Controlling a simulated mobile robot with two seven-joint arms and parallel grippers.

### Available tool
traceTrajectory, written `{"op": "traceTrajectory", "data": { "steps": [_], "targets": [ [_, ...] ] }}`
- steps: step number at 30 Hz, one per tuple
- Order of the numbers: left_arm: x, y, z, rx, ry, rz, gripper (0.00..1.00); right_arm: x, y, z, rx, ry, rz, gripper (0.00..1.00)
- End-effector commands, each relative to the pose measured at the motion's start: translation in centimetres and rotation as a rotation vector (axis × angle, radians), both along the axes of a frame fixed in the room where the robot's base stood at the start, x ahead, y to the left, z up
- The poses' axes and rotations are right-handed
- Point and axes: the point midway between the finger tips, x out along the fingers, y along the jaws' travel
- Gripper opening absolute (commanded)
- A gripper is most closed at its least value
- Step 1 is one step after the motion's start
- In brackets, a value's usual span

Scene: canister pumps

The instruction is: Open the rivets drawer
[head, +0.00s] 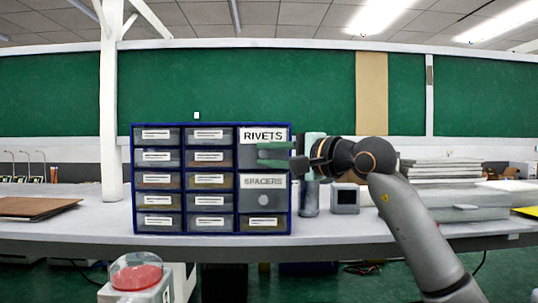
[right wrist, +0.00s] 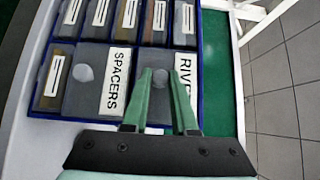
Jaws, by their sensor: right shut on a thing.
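The drawer cabinet (head: 233,180) has a blue frame and stands on the bench. The rivets drawer (head: 246,157) is the large grey one at its top right, with a white RIVETS label (head: 262,135). Its front looks about flush with the cabinet. My right gripper (head: 262,155) reaches in from the right with green fingers. In the right wrist view its fingers (right wrist: 162,80) are shut on the round grey knob (right wrist: 161,75) of the rivets drawer, one finger on each side. The spacers drawer (head: 263,210) is directly below. My left gripper is not in view.
Smaller labelled drawers (head: 157,180) fill the cabinet's left and middle columns. A grey bottle (head: 309,200) and a small box-shaped device (head: 345,199) stand right of the cabinet. A red-domed button box (head: 137,277) is at the front left. The bench (head: 330,233) is clear before the cabinet.

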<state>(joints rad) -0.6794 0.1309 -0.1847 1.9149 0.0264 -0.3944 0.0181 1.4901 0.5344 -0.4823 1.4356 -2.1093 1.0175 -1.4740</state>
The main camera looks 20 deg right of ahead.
Motion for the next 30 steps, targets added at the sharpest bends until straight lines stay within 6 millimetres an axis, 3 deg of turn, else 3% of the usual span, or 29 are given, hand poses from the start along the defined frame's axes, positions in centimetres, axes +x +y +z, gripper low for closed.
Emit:
{"op": "traceTrajectory", "data": {
  "steps": [14, 17, 23, 30],
  "targets": [
    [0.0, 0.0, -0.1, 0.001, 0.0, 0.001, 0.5, -0.1, 0.0, -0.1, -0.001, 0.0, 0.0, 0.0],
    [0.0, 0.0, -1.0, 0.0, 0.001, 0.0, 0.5, -1.2, 0.3, -0.2, -0.003, -0.004, 0.001, 0.0],
    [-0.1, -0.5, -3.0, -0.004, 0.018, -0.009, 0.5, -5.5, 1.5, -0.3, -0.004, -0.007, 0.0, 0.0],
    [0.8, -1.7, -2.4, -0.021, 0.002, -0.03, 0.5, -8.1, 2.3, -0.1, -0.001, -0.003, -0.001, 0.0]
  ]
}}
